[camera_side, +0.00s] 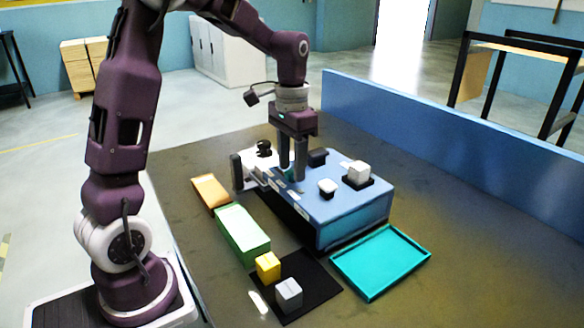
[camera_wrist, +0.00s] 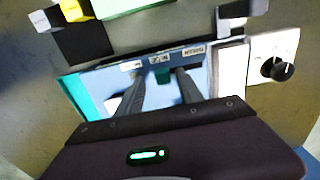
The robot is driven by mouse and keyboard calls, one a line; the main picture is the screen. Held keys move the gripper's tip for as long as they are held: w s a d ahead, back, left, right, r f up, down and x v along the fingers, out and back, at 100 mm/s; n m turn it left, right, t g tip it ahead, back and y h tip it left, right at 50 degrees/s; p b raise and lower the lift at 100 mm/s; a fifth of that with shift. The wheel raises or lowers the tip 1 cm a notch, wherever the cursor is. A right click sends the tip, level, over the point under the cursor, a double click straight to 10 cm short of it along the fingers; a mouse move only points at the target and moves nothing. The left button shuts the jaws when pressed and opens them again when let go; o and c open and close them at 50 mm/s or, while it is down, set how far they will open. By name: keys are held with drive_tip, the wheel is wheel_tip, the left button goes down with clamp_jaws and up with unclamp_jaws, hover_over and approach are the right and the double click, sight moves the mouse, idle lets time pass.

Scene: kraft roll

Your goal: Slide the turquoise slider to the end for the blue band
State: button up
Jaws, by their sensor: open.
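My gripper (camera_side: 291,174) points down over the near left part of a blue box (camera_side: 345,212), its two fingers apart. In the wrist view the open gripper (camera_wrist: 161,74) reaches over the box's blue top, near a row of small white labels (camera_wrist: 160,59). A small pale turquoise patch, perhaps the turquoise slider (camera_side: 291,168), shows between the fingers in the side view. The fingers hide most of it, and I cannot tell if they touch it.
White blocks (camera_side: 358,172) sit on the box's top. A turquoise tray (camera_side: 381,262) lies at its right. A green block (camera_side: 242,234), an orange block (camera_side: 210,192), and yellow (camera_side: 268,266) and grey (camera_side: 288,294) cubes stand in front. A black knob (camera_wrist: 278,69) is beside the box.

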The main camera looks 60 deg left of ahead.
sight(292, 173)
wheel_tip(292, 173, up, 6)
drive_tip(key=shift+f, duration=0.15)
drive_tip(key=shift+s+d+r, duration=0.1)
drive_tip(key=shift+r, duration=0.1)
drive_tip(key=s+d+r+t, duration=0.3)
drive_tip(key=s+d+r, duration=0.1)
drive_tip(key=s+d, duration=0.5)
drive_tip(key=s+d+f+t, duration=0.1)
drive_tip(key=s, duration=0.4)
drive_tip(key=s+d+f+t, duration=0.1)
drive_tip(key=s+d, duration=0.1)
drive_tip(key=s, duration=0.4)
drive_tip(key=shift+s+f+t, duration=0.2)
drive_tip(key=shift+f+t, duration=0.1)
drive_tip(key=shift+f, duration=0.1)
